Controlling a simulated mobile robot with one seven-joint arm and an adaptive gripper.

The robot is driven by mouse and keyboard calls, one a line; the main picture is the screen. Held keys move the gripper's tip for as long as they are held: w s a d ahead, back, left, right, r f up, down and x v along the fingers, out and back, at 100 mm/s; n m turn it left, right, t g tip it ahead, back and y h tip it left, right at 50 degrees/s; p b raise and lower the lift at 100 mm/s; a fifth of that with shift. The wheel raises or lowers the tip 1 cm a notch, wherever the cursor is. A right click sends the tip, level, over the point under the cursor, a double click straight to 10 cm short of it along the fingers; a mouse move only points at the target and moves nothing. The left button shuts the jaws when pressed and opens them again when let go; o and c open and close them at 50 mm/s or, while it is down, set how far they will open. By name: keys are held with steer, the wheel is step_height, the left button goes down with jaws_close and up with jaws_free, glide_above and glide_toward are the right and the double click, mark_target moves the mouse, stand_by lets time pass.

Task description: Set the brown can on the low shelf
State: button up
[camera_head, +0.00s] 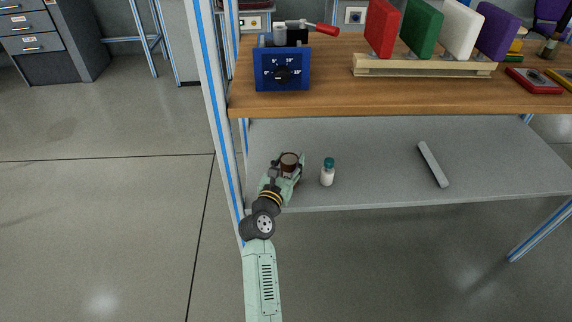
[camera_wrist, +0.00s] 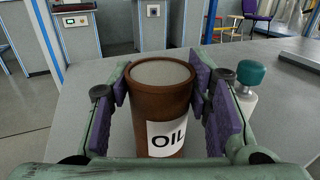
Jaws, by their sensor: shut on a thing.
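The brown can (camera_wrist: 160,100) stands upright between the two purple finger pads in the wrist view, with a white label reading "OIL" on its front. In the head view the can (camera_head: 289,160) shows over the left part of the low grey shelf (camera_head: 370,150). My gripper (camera_head: 290,170) is shut on the can, and it also shows in the wrist view (camera_wrist: 165,110). The can's base is hidden low in the wrist view, so I cannot tell whether it touches the shelf.
A white bottle with a teal cap (camera_head: 327,173) stands just right of my gripper. A grey bar (camera_head: 433,164) lies farther right on the shelf. A blue-striped post (camera_head: 213,90) rises at the left, and the wooden tabletop (camera_head: 330,95) is above. The shelf between bottle and bar is clear.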

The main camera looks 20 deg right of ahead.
steer(key=shift+r, duration=0.1)
steer(key=o, duration=1)
steer(key=shift+s, duration=0.1)
steer(key=o, duration=0.4)
steer(key=b+v, duration=0.1)
steer(key=v, duration=1.1)
steer(key=shift+b, duration=0.35)
